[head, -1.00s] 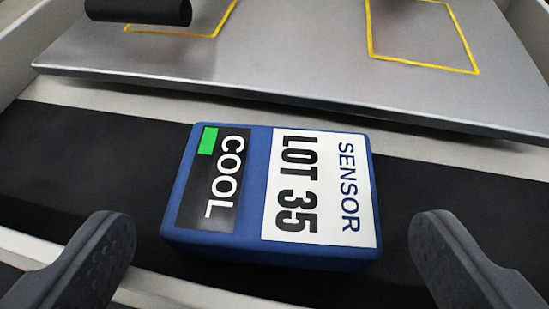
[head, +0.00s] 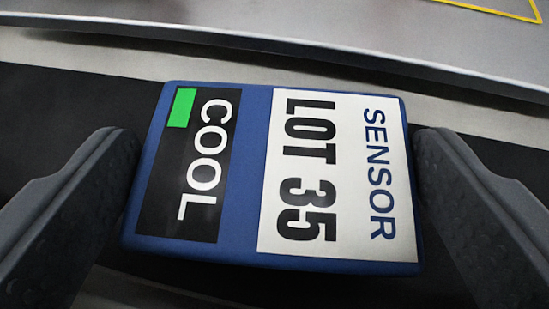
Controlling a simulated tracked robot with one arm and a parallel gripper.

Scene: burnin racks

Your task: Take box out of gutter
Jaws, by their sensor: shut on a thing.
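The blue box (head: 244,170) fills the middle of the head view. Its top carries a white label reading SENSOR LOT 35 and a black label reading COOL with a green patch. It lies on the black floor of the gutter (head: 60,110). My gripper (head: 275,185) is shut on the box, with one finger against its left side and one against its right side. The box's underside is hidden.
A grey metal plate (head: 300,22) with a yellow outlined area (head: 500,8) lies beyond the gutter, its edge close behind the box. A pale strip (head: 110,62) runs between the plate and the black floor.

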